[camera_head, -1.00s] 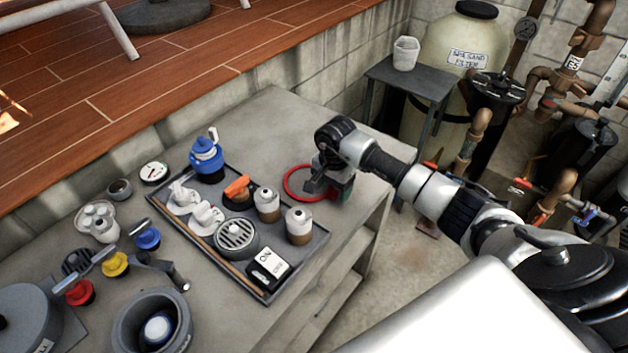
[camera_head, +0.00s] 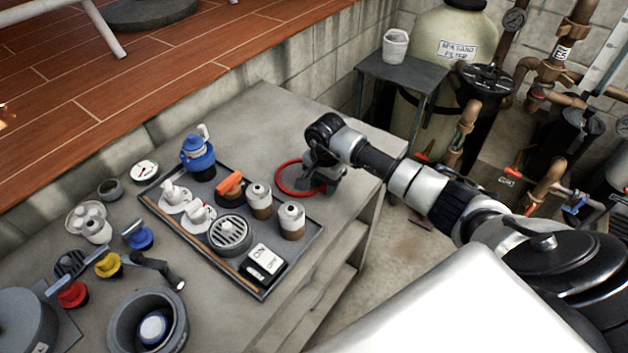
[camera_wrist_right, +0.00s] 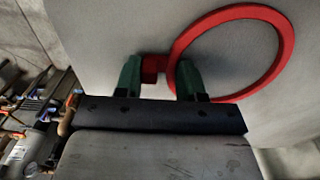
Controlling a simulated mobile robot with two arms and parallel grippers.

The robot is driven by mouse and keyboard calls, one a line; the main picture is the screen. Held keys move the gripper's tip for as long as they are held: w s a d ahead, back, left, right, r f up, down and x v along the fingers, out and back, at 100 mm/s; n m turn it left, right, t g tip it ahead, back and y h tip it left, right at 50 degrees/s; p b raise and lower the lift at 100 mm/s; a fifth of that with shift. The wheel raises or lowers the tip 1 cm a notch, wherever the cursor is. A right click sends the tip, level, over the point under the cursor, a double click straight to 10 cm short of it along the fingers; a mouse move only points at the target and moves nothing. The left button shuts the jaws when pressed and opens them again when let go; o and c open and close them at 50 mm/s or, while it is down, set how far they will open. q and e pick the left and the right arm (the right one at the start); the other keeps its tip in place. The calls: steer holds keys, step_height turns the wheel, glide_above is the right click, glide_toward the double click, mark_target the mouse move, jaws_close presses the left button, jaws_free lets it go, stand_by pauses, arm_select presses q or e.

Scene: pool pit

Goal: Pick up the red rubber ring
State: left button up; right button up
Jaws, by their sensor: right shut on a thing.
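The red rubber ring (camera_head: 281,184) is at the right end of the grey bench, just beyond the tray. It also shows in the right wrist view (camera_wrist_right: 287,48) as a large red loop with a small red block-like tab at its near side. My right gripper (camera_head: 325,186) is at the ring's right side. In the right wrist view its green fingertips (camera_wrist_right: 162,78) stand on either side of the tab, with one finger inside the loop. It is shut on the ring. In the head view the arm partly hides the ring's right side. My left gripper is not in view.
A dark tray (camera_head: 312,243) with bottles, valves and a switch box lies left of the ring. The bench top (camera_head: 262,112) behind the ring is clear. A small side table (camera_head: 402,70) holds a white cup.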

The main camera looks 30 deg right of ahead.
steer(key=shift+r, duration=0.1)
steer(key=shift+r, duration=0.25)
steer(key=r, duration=0.1)
steer(key=r+b, duration=0.2)
steer(key=shift+s+d+r, duration=0.3)
steer(key=shift+s, duration=0.1)
steer(key=s+d+r+b, duration=0.2)
steer(key=s+d+r, duration=0.2)
steer(key=s, duration=0.4)
steer(key=shift+s+r, duration=0.3)
steer(key=shift+r, duration=0.55)
steer(key=shift+s+d+r+b, duration=0.25)
steer(key=shift+s+r+b, duration=0.1)
steer(key=shift+s+r, duration=0.2)
